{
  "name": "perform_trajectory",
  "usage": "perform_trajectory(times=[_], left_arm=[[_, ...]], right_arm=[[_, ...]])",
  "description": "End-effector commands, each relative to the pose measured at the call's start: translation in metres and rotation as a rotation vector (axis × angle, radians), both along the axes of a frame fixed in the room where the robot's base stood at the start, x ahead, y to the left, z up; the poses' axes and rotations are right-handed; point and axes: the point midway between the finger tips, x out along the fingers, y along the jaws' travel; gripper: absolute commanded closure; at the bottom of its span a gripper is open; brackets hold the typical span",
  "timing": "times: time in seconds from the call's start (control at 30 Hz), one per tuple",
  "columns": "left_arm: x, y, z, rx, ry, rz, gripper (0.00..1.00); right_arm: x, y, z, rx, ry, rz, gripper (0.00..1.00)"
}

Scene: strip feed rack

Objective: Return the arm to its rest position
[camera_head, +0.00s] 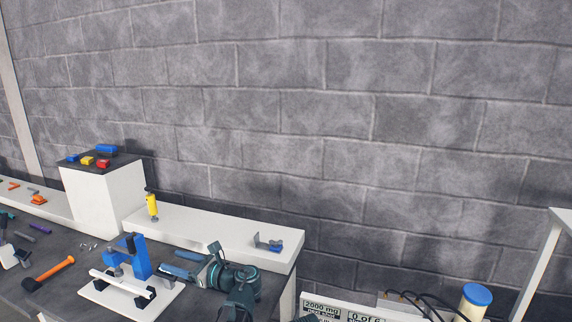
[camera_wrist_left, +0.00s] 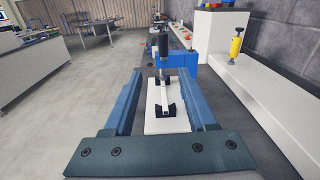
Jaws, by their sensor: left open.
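My left gripper (camera_head: 178,264) is open in the head view, with its two blue fingers pointing left towards a blue press-like fixture (camera_head: 139,258). In the left wrist view the fingers of the left gripper (camera_wrist_left: 165,76) stand wide apart with nothing between them. The blue fixture (camera_wrist_left: 186,60) shows beyond the fingertips. It stands on a white base plate (camera_head: 104,296) that carries a white bar (camera_head: 122,283) on black supports. The bar also shows in the left wrist view (camera_wrist_left: 166,97). My right gripper is not in view.
A yellow cylinder tool (camera_head: 152,205) stands on a white ledge (camera_head: 215,229) along the block wall. A blue and grey bracket (camera_head: 267,242) sits near the ledge's right end. Coloured blocks lie on a raised white box (camera_head: 93,200). An orange-handled tool (camera_head: 55,269) lies left of the fixture.

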Motion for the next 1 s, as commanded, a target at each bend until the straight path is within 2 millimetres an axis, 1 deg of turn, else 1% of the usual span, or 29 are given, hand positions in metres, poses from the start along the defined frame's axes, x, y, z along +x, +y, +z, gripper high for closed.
perform_trajectory(times=[0.27, 0.37, 0.47, 0.57, 0.67, 0.77, 0.8, 0.87, 0.9, 1.0], left_arm=[[-0.016, -0.010, -0.029, -0.181, -0.107, 0.020, 0.43], [-0.026, -0.016, -0.044, -0.277, -0.163, 0.041, 0.43], [-0.037, -0.025, -0.064, -0.401, -0.232, 0.073, 0.43], [-0.053, -0.040, -0.087, -0.549, -0.311, 0.126, 0.43], [-0.073, -0.060, -0.115, -0.723, -0.402, 0.212, 0.43], [-0.103, -0.092, -0.147, -0.937, -0.506, 0.357, 0.43], [-0.118, -0.108, -0.161, -1.027, -0.548, 0.435, 0.43], [-0.140, -0.133, -0.178, -1.147, -0.602, 0.566, 0.43], [-0.153, -0.149, -0.187, -1.212, -0.630, 0.654, 0.43], [-0.184, -0.185, -0.202, -1.330, -0.677, 0.861, 0.43]], right_arm=[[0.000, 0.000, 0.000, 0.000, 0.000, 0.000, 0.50], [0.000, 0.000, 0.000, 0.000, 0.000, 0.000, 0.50], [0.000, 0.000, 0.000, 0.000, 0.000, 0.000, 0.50], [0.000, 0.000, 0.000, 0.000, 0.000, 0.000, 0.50], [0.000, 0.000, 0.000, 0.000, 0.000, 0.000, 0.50], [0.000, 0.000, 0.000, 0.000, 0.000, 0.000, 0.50], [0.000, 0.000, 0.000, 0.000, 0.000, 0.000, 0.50], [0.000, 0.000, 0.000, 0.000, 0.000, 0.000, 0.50], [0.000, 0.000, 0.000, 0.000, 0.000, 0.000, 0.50], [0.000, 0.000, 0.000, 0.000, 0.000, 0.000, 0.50]])
